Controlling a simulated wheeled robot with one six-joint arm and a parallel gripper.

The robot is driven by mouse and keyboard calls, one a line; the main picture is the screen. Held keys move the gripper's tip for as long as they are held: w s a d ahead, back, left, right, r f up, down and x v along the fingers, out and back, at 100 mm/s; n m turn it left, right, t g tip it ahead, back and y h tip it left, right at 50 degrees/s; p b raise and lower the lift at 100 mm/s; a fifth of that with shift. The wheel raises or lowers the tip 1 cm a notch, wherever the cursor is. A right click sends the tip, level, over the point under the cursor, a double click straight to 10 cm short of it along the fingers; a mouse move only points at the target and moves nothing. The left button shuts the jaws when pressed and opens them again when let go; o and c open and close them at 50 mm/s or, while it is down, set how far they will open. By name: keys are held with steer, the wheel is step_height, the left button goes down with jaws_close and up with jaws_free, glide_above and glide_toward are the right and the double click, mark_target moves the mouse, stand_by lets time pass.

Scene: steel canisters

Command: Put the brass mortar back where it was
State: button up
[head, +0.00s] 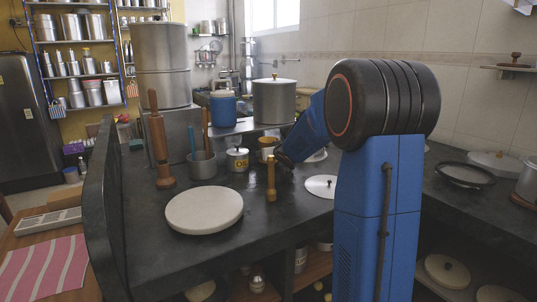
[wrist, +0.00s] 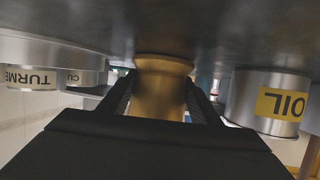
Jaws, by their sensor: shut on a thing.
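The brass mortar (head: 267,147) is on the dark counter, just right of the OIL canister (head: 237,160). My gripper (head: 280,157) reaches it from the right and is shut on it. In the wrist view, which is upside down, the mortar (wrist: 160,92) sits between my two black fingers (wrist: 160,105). Its flared end is at or very close to the counter surface; I cannot tell whether it touches. The far side of the mortar is hidden.
The wrist view shows the OIL canister (wrist: 270,103) on one side and a TURMERIC canister (wrist: 45,77) on the other. A wooden mill (head: 271,182), a utensil pot (head: 203,165) and a white round board (head: 204,210) stand nearby. Open counter lies in front.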

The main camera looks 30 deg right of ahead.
stand_by(0.3)
steer(key=o, duration=1.6)
steer(key=shift+f, duration=0.1)
steer(key=v, duration=1.2)
